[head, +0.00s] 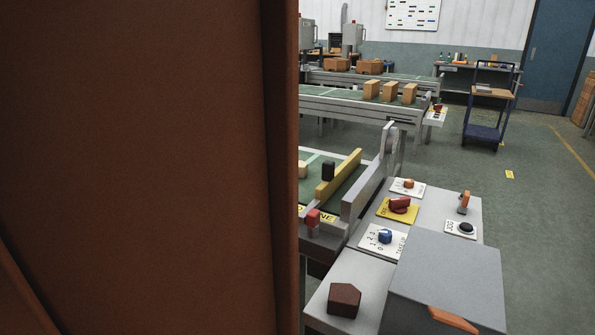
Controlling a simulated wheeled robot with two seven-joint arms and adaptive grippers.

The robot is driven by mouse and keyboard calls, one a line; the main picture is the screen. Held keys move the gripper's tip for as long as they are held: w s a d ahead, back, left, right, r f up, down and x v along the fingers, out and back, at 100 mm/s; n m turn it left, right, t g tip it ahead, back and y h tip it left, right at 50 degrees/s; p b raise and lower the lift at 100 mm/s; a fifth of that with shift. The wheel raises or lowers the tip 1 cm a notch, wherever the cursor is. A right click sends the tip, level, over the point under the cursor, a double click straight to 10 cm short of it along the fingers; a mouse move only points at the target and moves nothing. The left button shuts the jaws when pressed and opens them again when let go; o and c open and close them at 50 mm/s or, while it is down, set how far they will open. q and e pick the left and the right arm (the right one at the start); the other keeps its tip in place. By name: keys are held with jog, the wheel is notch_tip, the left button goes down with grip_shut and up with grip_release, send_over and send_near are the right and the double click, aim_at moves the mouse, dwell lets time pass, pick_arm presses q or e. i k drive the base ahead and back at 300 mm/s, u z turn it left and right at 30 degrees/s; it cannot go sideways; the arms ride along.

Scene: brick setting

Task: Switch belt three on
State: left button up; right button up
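A control panel (440,225) stands at the lower right beside a near conveyor belt (318,160). On it are a red knob (400,204) on a yellow plate, a blue knob (385,237) on a white plate marked with numbers, and a small orange knob (408,184) on a white plate. An orange lever (464,201) stands at the back right, above a black button (466,228) on a plate that seems to read JOG. I cannot tell which control or belt is number three. Neither of my grippers is in view.
A large brown surface (140,150) very close to the camera hides the left half. A grey box (450,270) with an orange part (453,319) and a dark brown block (344,300) are in front. Farther belts (345,105) carry cartons. A blue trolley (485,132) stands behind.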

aim_at(399, 206)
jog(key=u, duration=3.55)
jog(key=k, duration=1.9)
jog(key=z, duration=2.1)
